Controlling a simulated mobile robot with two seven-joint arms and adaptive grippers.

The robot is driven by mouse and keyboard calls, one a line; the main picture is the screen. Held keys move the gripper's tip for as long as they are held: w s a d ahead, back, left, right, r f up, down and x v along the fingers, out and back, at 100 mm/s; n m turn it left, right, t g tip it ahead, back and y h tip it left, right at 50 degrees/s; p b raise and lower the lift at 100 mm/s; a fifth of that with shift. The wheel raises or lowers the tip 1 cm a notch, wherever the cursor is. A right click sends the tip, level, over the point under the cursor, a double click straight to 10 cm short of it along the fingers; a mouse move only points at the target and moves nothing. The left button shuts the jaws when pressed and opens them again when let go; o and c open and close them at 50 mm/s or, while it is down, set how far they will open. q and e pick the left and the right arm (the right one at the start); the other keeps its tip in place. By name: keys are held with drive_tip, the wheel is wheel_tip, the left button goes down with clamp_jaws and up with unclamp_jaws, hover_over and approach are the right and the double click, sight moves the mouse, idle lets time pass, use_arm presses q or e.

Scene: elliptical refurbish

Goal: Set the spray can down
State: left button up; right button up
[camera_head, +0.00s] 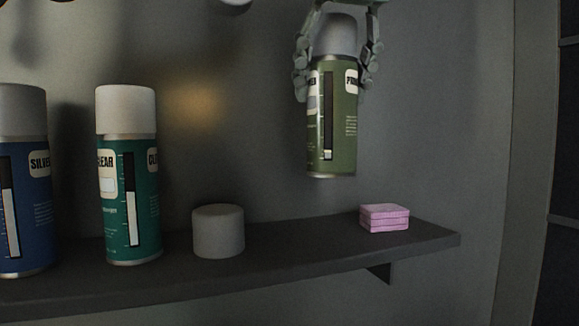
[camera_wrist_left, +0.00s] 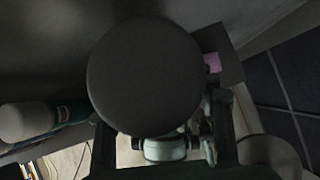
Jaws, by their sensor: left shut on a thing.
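An olive-green spray can (camera_head: 333,125) with a grey cap hangs upright above the shelf, its base clear of the surface. My left gripper (camera_head: 334,88) comes from above and is shut on the can's upper part, one finger on each side. In the left wrist view the can's round cap (camera_wrist_left: 145,75) fills the middle and hides most of the can. The dark shelf (camera_head: 310,252) runs below. My right gripper is in neither view.
A blue can (camera_head: 30,215) and a teal can (camera_head: 130,205) stand at the left on the shelf. A loose grey cap (camera_head: 218,232) sits right of them, and stacked pink pads (camera_head: 385,218) lie near the right end. Shelf between cap and pads is bare.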

sight(332, 151)
use_arm(q)
wheel_tip(332, 151, down, 5)
drive_tip(key=shift+w+r+b, duration=0.1)
drive_tip(key=shift+r+b, duration=0.05)
drive_tip(key=shift+b, duration=0.15)
drive_tip(key=shift+f, duration=2.25)
drive_tip(key=o, duration=1.2)
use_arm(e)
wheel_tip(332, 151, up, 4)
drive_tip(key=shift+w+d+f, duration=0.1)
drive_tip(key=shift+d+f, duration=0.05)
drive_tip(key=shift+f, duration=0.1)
